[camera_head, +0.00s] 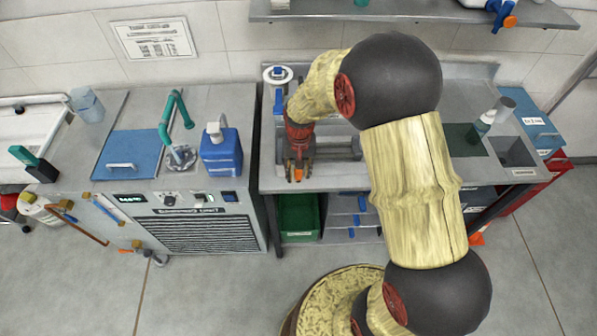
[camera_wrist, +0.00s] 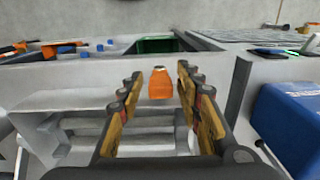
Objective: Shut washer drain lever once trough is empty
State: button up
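My gripper (camera_head: 298,168) reaches down to the front left of the washer trough (camera_head: 345,146) in the head view. In the wrist view my gripper (camera_wrist: 160,78) is open, with one finger on each side of an orange lever handle (camera_wrist: 160,84). Gaps show between the handle and both fingers, so it is not gripped. The orange handle (camera_head: 298,175) also shows between the fingertips in the head view. The trough (camera_wrist: 70,128) shows grey bars in the wrist view. My arm covers part of it, and I cannot tell whether liquid lies inside.
A blue jug (camera_head: 221,152) stands on the cabinet left of my gripper and shows close on the right in the wrist view (camera_wrist: 290,125). A green bin (camera_head: 299,215) sits below the bench front. A green bottle (camera_head: 483,125) stands on the right.

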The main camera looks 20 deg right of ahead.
notch_tip(320, 180, up, 12)
dwell(0.6)
jog(key=shift+d, duration=0.1)
dwell(0.4)
jog(key=s+r+n+t+b, duration=0.1)
jog(key=s+r+t, duration=0.1)
jog(key=s+r, duration=0.5)
jog(key=s+a+r+n+t+b, duration=0.1)
jog(key=s+r+n+t+b, duration=0.1)
jog(key=s+r, duration=0.6)
jog(key=shift+s+r+n+t, duration=0.25)
jog(key=shift+s+t, duration=0.55)
jog(key=shift+s, duration=2.55)
jog(key=shift+a+f, duration=0.1)
